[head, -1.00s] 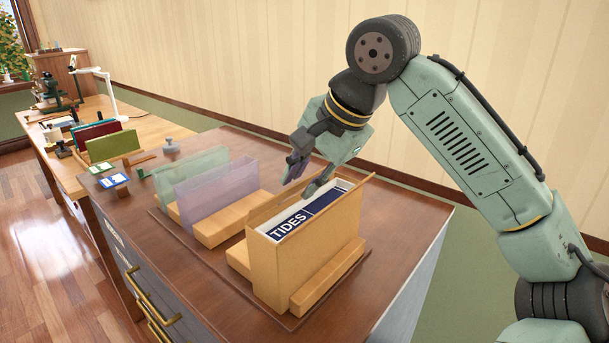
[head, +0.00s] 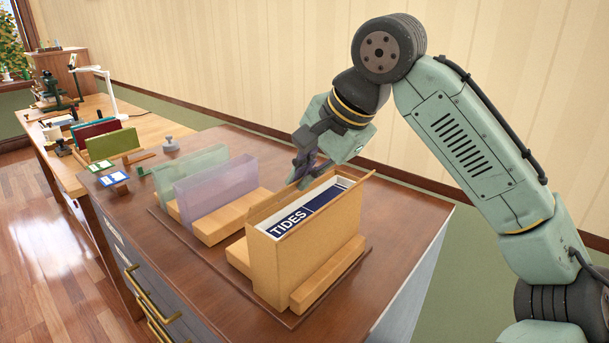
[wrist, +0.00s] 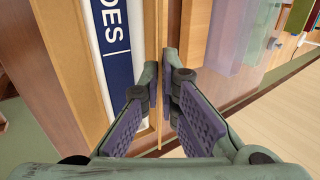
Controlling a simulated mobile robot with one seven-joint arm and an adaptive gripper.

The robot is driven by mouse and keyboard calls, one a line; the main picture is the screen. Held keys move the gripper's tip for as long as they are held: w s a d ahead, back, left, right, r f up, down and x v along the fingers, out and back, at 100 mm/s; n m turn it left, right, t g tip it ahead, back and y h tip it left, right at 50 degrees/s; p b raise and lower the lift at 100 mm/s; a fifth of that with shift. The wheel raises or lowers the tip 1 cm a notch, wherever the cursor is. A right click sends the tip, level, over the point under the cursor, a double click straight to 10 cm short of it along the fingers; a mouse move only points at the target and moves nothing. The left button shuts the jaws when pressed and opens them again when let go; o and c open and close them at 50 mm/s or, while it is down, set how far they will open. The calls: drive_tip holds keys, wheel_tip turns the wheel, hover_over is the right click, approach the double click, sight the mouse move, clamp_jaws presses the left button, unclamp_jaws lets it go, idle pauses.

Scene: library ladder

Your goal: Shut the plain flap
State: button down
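A tan box (head: 285,262) stands upright on the dark wooden cabinet top with its top open. Inside its white lining is a navy block lettered TIDES (head: 310,212). The plain flap (head: 262,213), a thin bare wooden panel, stands up along the box's far left side; its edge (wrist: 160,20) runs lengthwise in the wrist view. My gripper (head: 303,180) is at the far part of this flap. In the wrist view its purple-padded fingers (wrist: 161,82) are close together, one on each side of the flap, shut on it. The fingers hide part of the flap.
Translucent purple (head: 212,190) and green (head: 185,170) panels stand on wooden blocks left of the box. Small cards (head: 114,178) and a grey knob (head: 170,144) lie farther back. The cabinet top's front right is clear.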

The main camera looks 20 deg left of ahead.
drive_tip(key=shift+s+d+f+t+y+b, duration=0.1)
drive_tip(key=shift+d+f+t+y+b, duration=0.2)
drive_tip(key=shift+f+y+b, duration=0.6)
drive_tip(key=shift+s+d+r+t+y+b, duration=0.15)
drive_tip(key=shift+d+t+y+b, duration=0.15)
drive_tip(key=shift+y+b, duration=0.7)
drive_tip(key=shift+r+b, duration=0.1)
drive_tip(key=shift+b, duration=0.3)
drive_tip(key=shift+r, duration=0.1)
drive_tip(key=c, duration=1.8)
unclamp_jaws()
drive_tip(key=shift+c, duration=0.2)
